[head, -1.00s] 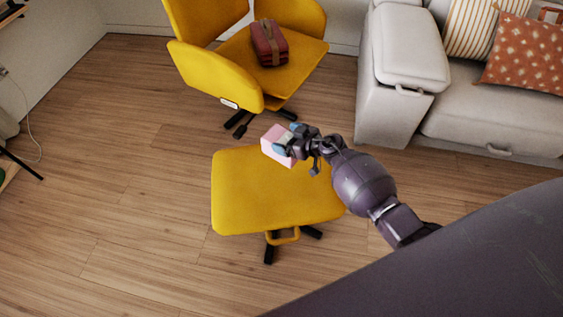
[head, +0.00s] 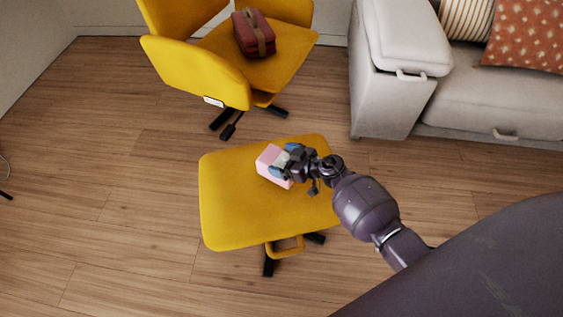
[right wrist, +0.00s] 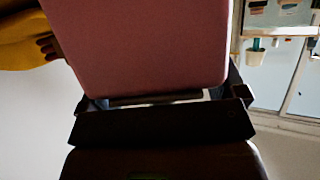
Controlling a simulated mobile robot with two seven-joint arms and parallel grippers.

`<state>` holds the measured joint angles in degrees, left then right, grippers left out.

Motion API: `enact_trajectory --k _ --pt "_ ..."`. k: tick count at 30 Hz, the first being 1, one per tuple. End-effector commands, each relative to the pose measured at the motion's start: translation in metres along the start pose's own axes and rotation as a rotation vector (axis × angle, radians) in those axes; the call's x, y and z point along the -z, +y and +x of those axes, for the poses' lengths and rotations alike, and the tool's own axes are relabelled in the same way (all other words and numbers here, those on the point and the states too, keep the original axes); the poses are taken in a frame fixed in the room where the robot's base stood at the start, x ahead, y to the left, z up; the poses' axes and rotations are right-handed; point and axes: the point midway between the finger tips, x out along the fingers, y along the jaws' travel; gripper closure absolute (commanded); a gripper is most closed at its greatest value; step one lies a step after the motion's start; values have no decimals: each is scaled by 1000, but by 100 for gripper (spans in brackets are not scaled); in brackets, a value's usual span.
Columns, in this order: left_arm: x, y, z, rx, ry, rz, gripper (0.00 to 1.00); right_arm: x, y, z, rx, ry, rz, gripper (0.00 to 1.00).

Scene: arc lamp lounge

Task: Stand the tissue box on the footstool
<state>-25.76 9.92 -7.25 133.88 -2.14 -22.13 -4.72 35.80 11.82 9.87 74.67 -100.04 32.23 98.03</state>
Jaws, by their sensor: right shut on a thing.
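The pink tissue box (head: 270,162) is held in my right gripper (head: 284,161), over the far middle part of the footstool's yellow seat in the head view. I cannot tell whether the box touches the seat or hangs just above it. In the right wrist view the box (right wrist: 145,45) fills the upper middle, close between the dark fingers (right wrist: 165,110). The yellow footstool (head: 228,215) stands on dark feet with a handle loop at its front. My left gripper is not in view.
A yellow swivel chair (head: 185,72) with a red strapped case (head: 247,38) on it stands behind the footstool. A pale sofa (head: 395,100) with cushions is at the right. The wooden floor (head: 110,190) left of the footstool is clear.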

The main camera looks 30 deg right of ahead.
Motion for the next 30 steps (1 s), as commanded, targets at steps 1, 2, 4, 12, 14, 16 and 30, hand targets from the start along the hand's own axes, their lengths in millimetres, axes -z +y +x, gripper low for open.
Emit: enact_trajectory --k 1,2,4,12,14,16,30 --pt "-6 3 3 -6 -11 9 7 -18 -3 3 3 -11 8 44" --pt "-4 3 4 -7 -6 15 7 -20 -2 4 3 -10 8 44" --pt "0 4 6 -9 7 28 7 -22 -2 6 2 -8 6 44" --pt "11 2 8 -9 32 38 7 -16 0 6 0 0 0 44" --pt "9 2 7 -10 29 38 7 -17 0 7 0 0 0 44" --pt "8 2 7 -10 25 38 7 -19 0 7 0 -1 0 44" --pt "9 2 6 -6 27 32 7 -15 0 2 -1 -1 0 0"
